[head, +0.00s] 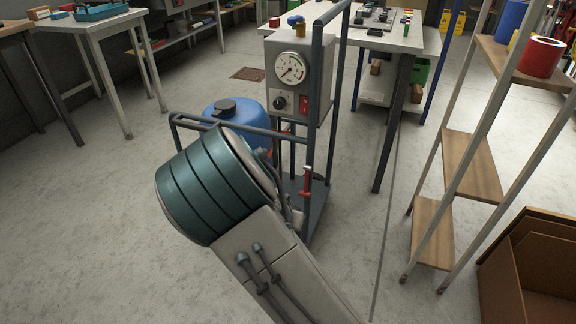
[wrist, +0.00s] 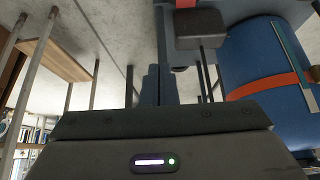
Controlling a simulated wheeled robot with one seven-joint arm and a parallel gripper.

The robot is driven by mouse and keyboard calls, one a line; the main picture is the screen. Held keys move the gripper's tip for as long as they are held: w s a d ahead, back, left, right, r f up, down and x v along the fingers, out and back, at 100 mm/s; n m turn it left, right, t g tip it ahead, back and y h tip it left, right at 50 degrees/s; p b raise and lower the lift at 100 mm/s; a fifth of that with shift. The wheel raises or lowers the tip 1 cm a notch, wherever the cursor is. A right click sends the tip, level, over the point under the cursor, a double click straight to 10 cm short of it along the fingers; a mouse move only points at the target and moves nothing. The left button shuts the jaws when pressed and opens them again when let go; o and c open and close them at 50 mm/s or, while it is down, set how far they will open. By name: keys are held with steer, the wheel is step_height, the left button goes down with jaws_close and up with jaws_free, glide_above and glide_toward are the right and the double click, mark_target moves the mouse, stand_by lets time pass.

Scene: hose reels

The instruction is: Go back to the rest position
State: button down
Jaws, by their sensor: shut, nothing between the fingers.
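My arm reaches in from the bottom of the head view and covers part of the trolley; my gripper is hidden there. In the wrist view my gripper (wrist: 158,86) shows its two dark fingers together, with nothing between them. The trolley (head: 317,105) carries a grey box with a round gauge (head: 291,68) and a red switch (head: 304,104). A blue tank (head: 238,112) stands behind my arm; it also shows close by at the right of the wrist view (wrist: 245,72), with an orange-red band. A small red-handled part (head: 307,180) sits low on the trolley.
A shelf rack (head: 473,165) with wooden boards stands at the right, beside an open cardboard box (head: 503,280). A worktable (head: 418,42) stands behind the trolley, another table (head: 110,22) at the back left. The floor at the left is clear.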

steer(key=s+d+r+n+g+p, duration=0.1)
steer(key=s+d+r+p, duration=0.4)
steer(key=r+p, duration=0.5)
steer(key=s+d+r+n+g+y+p, duration=0.1)
steer(key=s+d+r+p, duration=0.4)
steer(key=r, duration=2)
steer(key=s+d+r+n+g+y+p, duration=0.1)
steer(key=s+d+r+p, duration=0.4)
steer(key=s+r+p, duration=0.8)
step_height(320, 180, up, 5)
steer(key=n+p, duration=0.1)
steer(key=p, duration=0.1)
steer(key=shift+s+f+p, duration=0.2)
steer(key=shift+p, duration=0.15)
steer(key=shift+d, duration=0.15)
